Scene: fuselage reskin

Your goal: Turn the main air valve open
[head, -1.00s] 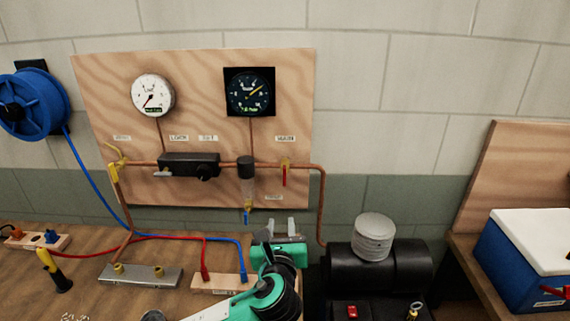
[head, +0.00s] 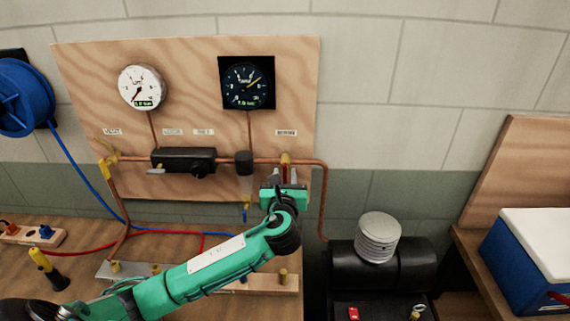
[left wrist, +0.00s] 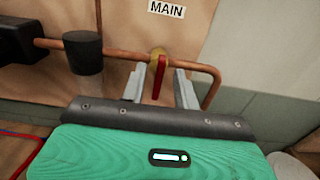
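The main air valve has a brass body (left wrist: 158,54) on the copper pipe, below a label reading MAIN (left wrist: 166,9). Its red lever (left wrist: 159,80) hangs down, across the line of the pipe. In the left wrist view my left gripper (left wrist: 159,88) is open, with one grey finger on each side of the lever. Gaps show between lever and fingers. My right gripper is not in view.
The wooden panel (head: 90,80) carries a white gauge (head: 142,87), a dark gauge (head: 246,83) and a black regulator block (head: 183,160). A dark filter bowl (head: 244,163) hangs left of the valve. The copper pipe bends down right of it. A black compressor (head: 400,262) stands lower right.

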